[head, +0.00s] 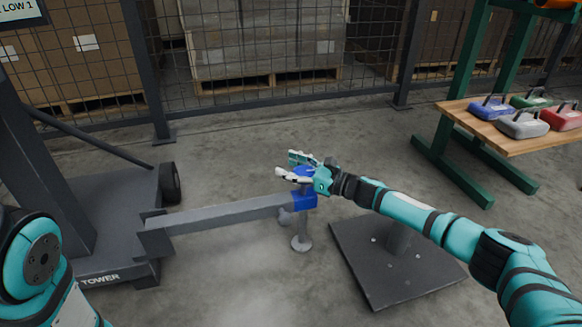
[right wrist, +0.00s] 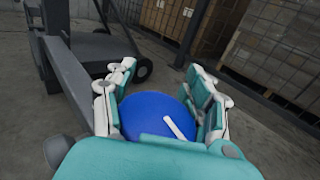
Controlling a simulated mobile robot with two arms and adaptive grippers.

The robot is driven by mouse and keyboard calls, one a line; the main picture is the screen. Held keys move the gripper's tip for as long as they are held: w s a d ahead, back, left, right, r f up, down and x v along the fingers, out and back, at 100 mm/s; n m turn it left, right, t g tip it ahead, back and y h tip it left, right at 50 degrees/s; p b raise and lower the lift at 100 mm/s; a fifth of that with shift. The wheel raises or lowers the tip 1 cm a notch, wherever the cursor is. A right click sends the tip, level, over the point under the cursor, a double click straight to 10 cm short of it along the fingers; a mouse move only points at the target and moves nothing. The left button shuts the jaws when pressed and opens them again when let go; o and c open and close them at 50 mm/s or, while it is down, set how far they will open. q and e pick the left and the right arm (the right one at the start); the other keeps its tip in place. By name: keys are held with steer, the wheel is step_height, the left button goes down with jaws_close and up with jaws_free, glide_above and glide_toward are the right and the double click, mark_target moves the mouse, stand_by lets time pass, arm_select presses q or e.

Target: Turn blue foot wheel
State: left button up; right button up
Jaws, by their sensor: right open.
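The blue foot wheel (right wrist: 148,112) is a round blue disc with a white mark, seen from above in the right wrist view. In the head view a little of the wheel (head: 303,171) shows between the fingers, at the top of the foot post. My right gripper (head: 285,165) is open, with its fingers on either side of the wheel. In the right wrist view the fingers (right wrist: 160,72) flank the disc; whether they touch it is unclear. The near part of the disc is hidden by the gripper's body. My left gripper is out of view.
A grey outrigger beam (head: 225,214) runs from the tower base (head: 100,222) to a blue end collar (head: 304,201) above a round foot pad (head: 301,243). A dark plate with a post (head: 385,275) stands right. A bench (head: 520,142) holds several coloured cases.

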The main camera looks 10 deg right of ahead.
steer(key=shift+f, duration=0.1)
steer(key=c, duration=0.8)
jaws_close()
steer(key=shift+f+m+t+h, duration=0.1)
steer(key=shift+m+t+h, duration=0.2)
steer(key=shift+t, duration=0.1)
